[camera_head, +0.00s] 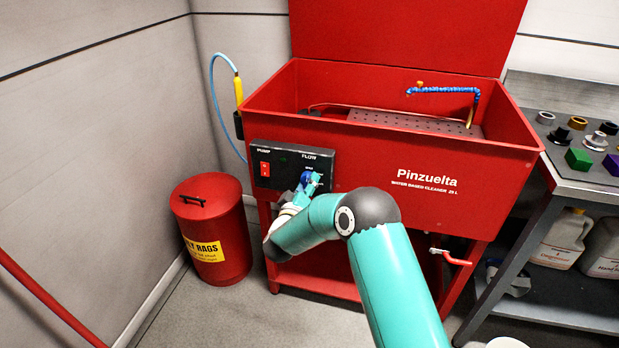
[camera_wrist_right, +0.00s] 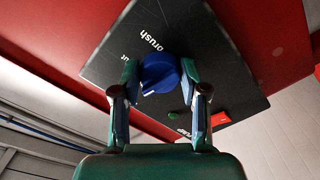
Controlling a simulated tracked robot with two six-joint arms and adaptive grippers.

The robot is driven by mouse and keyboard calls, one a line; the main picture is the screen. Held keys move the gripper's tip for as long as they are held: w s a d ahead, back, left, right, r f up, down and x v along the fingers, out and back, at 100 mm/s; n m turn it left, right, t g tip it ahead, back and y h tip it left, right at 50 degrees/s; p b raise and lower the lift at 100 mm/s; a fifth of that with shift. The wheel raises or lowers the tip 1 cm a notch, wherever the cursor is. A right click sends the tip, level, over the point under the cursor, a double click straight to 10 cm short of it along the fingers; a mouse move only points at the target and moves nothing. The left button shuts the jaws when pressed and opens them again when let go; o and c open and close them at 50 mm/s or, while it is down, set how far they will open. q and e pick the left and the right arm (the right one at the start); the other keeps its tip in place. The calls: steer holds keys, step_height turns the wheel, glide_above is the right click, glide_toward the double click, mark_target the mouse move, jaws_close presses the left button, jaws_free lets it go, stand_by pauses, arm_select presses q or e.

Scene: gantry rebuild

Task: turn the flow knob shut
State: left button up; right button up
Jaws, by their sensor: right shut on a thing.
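The blue flow knob (camera_wrist_right: 160,72) sits on the black control panel (camera_wrist_right: 115,62) between the two fingers of my right gripper (camera_wrist_right: 163,84). In the head view the same panel (camera_head: 275,156) is on the front of the red parts washer (camera_head: 440,150). There the blue knob (camera_head: 305,177) is partly hidden by my right gripper (camera_head: 312,184), which is shut on it. The lettering by the knob is partly covered, so its exact setting is hard to read. My left gripper is in neither view.
The red pump switch (camera_head: 264,168) is left of the knob. A red rag bin (camera_head: 211,235) stands at the left by the wall. A red-handled valve (camera_head: 452,257) sticks out below the washer. A bench with colored parts (camera_head: 560,150) stands at the right.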

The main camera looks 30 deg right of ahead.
steer(key=shift+a+f+n+p, duration=0.1)
steer(key=shift+a+n+p, duration=0.15)
steer(key=shift+n, duration=0.45)
steer(key=shift+a+n+p, duration=0.1)
steer(key=shift+n+p, duration=0.25)
steer(key=shift+n, duration=0.35)
steer(key=o, duration=1.1)
steer(key=shift+w, duration=0.1)
steer(key=shift+o, duration=0.2)
steer(key=shift+d, duration=0.1)
steer(key=v, duration=1.2)
steer(key=shift+d, duration=0.15)
